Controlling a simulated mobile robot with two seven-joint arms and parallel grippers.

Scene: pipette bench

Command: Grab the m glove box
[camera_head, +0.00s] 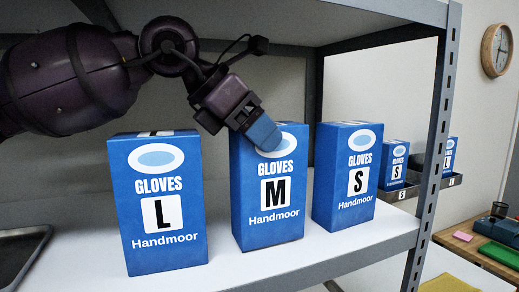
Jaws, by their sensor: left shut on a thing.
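The M glove box (270,223) is a blue upright carton with a white label and a black letter M. It stands on the white shelf between two similar boxes. My left gripper (266,136) comes from the upper left, and its blue fingertips are at the top of the M box by the pale oval opening. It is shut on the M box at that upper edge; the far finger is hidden. The L glove box (158,236) stands to the left and the S glove box (353,204) to the right. My right gripper is not in view.
The shelf (280,268) has an upright post (435,150) at the right and another shelf above. A dark tray (20,250) lies at the far left. Smaller glove boxes (393,164) sit in holders behind the post. Free shelf shows in front of the boxes.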

